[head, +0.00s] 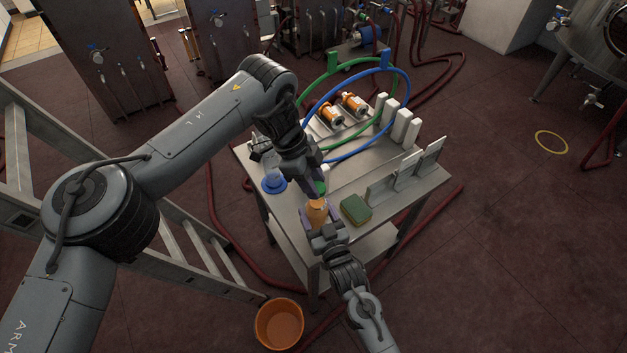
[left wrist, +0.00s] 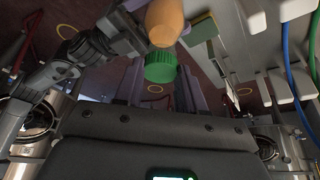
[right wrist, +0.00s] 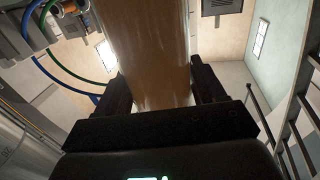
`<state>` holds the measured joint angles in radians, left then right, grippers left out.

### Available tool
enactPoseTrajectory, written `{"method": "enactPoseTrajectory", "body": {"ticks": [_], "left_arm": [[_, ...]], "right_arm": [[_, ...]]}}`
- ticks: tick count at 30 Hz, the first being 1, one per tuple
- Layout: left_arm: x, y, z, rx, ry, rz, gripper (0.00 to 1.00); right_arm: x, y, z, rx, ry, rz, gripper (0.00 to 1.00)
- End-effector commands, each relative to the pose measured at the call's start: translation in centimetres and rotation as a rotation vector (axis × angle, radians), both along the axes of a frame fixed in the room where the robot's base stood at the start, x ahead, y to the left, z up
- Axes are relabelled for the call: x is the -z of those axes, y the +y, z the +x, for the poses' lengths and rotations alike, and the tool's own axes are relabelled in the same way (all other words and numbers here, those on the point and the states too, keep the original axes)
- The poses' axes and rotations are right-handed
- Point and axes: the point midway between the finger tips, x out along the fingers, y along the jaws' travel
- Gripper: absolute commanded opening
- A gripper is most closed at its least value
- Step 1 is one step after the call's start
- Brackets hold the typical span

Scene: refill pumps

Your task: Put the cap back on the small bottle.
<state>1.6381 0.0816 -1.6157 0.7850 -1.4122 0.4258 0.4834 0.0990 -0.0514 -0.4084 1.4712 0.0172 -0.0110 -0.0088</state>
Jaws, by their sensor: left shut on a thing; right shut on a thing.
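The small bottle (head: 317,213) is orange-amber and stands roughly upright above the near edge of the steel table. My right gripper (head: 320,220) is shut on its body, which also fills the middle of the right wrist view (right wrist: 152,50). The green cap (head: 320,187) is just above the bottle's mouth. My left gripper (head: 316,186) is shut on the cap. In the left wrist view the cap (left wrist: 160,67) sits between the fingers, next to the narrow end of the bottle (left wrist: 164,22). I cannot tell whether cap and bottle touch.
On the steel table (head: 350,182) lie a green and yellow sponge (head: 355,209), a blue round item (head: 273,184) and white blocks (head: 405,127). Orange pumps (head: 331,113) and looped hoses stand behind. An orange bucket (head: 279,324) is on the floor; a ladder (head: 190,250) stands left.

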Motion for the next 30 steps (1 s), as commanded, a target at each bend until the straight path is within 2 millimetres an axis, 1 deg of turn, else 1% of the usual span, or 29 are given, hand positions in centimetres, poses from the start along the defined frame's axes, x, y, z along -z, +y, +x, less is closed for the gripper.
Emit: {"method": "enactPoseTrajectory", "body": {"ticks": [4,5,9,20,23,30], "left_arm": [[0.0,0.0,0.0,-0.001,-0.001,0.000,0.12],[0.0,0.0,0.0,-0.001,-0.001,0.000,0.44],[0.0,0.0,0.0,-0.001,-0.001,0.000,0.65],[-0.3,0.0,0.0,-0.002,-0.001,0.000,0.65],[-1.0,0.0,0.1,-0.002,-0.003,-0.002,0.65],[-3.7,0.0,0.1,-0.002,-0.004,0.001,0.65]], "right_arm": [[0.1,-0.1,0.0,0.002,0.001,0.001,0.00],[0.1,-0.1,0.0,0.002,0.002,0.000,0.00],[0.1,-0.1,0.0,0.002,0.002,0.000,0.00],[0.1,-0.1,0.0,0.001,0.002,0.000,0.00],[0.1,-0.1,0.0,0.001,0.002,0.000,0.00],[0.1,0.0,0.0,0.001,0.002,0.000,0.00]]}}
